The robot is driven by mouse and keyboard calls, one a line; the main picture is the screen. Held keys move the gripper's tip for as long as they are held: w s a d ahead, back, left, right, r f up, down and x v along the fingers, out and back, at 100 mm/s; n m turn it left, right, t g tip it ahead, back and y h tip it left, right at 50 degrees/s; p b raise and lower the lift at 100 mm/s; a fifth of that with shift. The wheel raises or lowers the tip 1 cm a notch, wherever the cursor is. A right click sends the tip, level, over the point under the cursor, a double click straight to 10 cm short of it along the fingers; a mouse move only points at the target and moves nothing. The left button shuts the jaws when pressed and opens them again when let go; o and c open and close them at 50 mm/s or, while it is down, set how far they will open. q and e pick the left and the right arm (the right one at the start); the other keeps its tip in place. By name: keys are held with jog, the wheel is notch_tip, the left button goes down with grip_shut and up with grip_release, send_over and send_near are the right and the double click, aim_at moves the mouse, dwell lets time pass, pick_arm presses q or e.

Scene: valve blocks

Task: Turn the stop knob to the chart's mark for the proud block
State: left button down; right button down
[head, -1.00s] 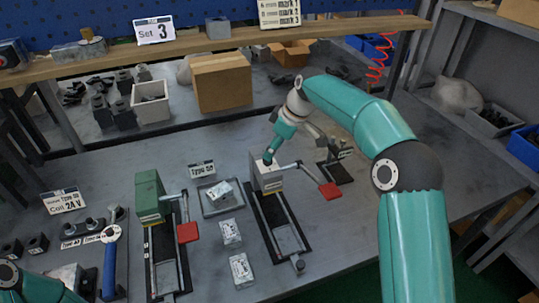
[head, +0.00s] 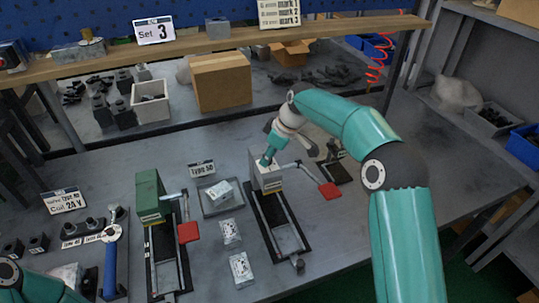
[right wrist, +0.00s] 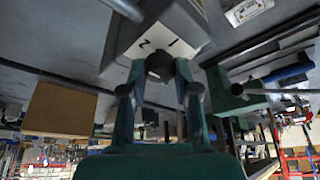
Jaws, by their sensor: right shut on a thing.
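My right gripper (head: 267,160) reaches down to the top of a grey housing (head: 270,180) at the head of the right-hand rail fixture. In the right wrist view its fingers (right wrist: 160,90) are shut on a dark round knob (right wrist: 160,66), beside a white plate (right wrist: 165,45) marked 1 and 2. The knob's exact pointing is hidden by the fingers. The chart (head: 279,13), with rows ending in "mark" numbers, stands on the shelf. Pale labelled blocks lie on the table (head: 230,232), (head: 241,269) and in a shallow tray (head: 219,193). I cannot tell which block is proud.
A green housing (head: 149,193) with its own rail and red-handled lever (head: 188,232) stands left. Another red handle (head: 329,190) juts right of the grey housing. A "Set 3" sign (head: 153,30) is on the shelf. Table at right is largely clear.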

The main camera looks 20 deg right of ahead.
dwell(0.3)
jog(key=shift+m+t+b, duration=0.3)
jog(key=shift+m+b, duration=0.4)
jog(key=shift+m, duration=0.3)
jog(key=m+h+b, duration=0.1)
jog(key=m, duration=0.2)
jog(key=shift+a+t+h+b, duration=0.15)
jog(key=shift+t+h+b, duration=0.15)
jog(key=shift+t, duration=0.1)
jog(key=m+h+b, duration=0.1)
jog(key=m, duration=0.3)
jog(key=m+h, duration=0.1)
jog(key=m, duration=0.1)
jog(key=shift+a+m+b, duration=0.1)
jog(key=shift+m+b, duration=0.2)
jog(key=shift+b, duration=0.1)
jog(key=m+h, duration=0.1)
jog(key=m, duration=0.1)
jog(key=shift+r+m+h, duration=0.1)
jog(key=shift+m+h, duration=0.2)
jog(key=shift+m, duration=0.1)
jog(key=shift+a+m+g+h+p, duration=0.1)
jog(key=shift+m+g+h+p, duration=0.45)
jog(key=shift+m, duration=1.25)
